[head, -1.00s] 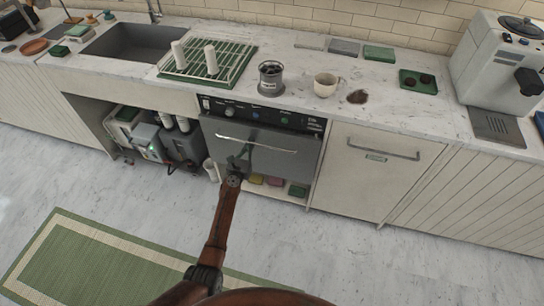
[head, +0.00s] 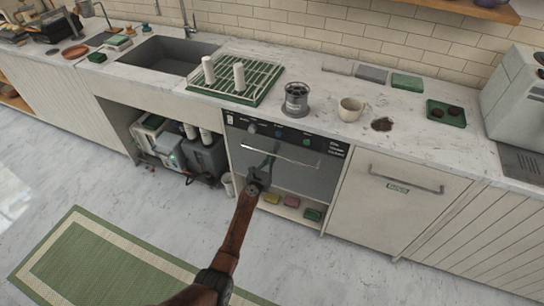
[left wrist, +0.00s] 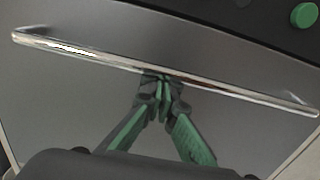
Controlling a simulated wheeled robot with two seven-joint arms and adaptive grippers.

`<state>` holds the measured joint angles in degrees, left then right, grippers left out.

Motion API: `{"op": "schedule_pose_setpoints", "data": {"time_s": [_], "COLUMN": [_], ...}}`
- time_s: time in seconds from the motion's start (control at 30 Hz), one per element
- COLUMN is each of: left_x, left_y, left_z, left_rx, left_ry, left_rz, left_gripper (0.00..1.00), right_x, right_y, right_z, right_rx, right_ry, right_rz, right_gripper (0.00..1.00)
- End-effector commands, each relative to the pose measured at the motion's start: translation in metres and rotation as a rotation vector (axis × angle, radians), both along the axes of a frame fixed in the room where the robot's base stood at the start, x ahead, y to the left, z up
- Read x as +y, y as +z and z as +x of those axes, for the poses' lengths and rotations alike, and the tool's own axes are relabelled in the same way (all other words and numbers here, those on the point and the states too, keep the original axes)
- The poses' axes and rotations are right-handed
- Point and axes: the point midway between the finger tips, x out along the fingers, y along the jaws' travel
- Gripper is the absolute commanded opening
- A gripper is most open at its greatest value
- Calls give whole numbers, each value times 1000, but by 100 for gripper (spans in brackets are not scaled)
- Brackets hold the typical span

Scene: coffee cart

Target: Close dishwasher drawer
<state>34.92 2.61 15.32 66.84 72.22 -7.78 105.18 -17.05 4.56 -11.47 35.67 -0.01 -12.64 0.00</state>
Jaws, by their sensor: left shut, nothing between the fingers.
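The dishwasher drawer (head: 309,178) has a dark grey, glossy front under the counter, below a black control panel. Its front looks about flush with the panel, though I cannot tell if a small gap remains. Its silver bar handle (head: 290,157) runs across the front; the handle (left wrist: 230,92) also crosses the left wrist view. My left gripper (head: 268,165) is shut and empty in front of the drawer. In the left wrist view, the green-padded fingertips (left wrist: 162,84) meet just below the handle's middle; contact with the front is unclear. My right gripper is out of view.
A white cabinet door (head: 390,205) stands right of the dishwasher. An open bay with grey machines (head: 205,158) is on the left. Several coloured blocks lie on a low shelf (head: 300,213) under the drawer. A green mat (head: 110,265) lies on the otherwise clear floor.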

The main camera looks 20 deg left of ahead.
Motion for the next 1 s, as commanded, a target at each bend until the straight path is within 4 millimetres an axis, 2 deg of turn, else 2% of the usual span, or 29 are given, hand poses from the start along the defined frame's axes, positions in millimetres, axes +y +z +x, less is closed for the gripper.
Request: {"op": "schedule_pose_setpoints", "data": {"time_s": [0.17,0.2,0.4,0.53,0.7,1.0], "left_x": [-8,-7,-1,2,2,0], "left_y": [0,1,0,-2,-3,-6], "left_z": [-25,-35,-82,-103,-118,-122], "left_rx": [4,5,5,6,6,10], "left_ry": [-10,-10,-6,-3,-5,-8], "left_rz": [-3,-4,-2,-1,-2,4], "left_gripper": [0,0,0,0,0,0], "right_x": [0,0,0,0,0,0], "right_y": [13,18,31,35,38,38], "right_z": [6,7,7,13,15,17], "right_rx": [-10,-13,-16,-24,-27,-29], "right_ry": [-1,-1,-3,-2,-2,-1], "right_rz": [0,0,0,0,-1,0], "right_gripper": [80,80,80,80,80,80]}}
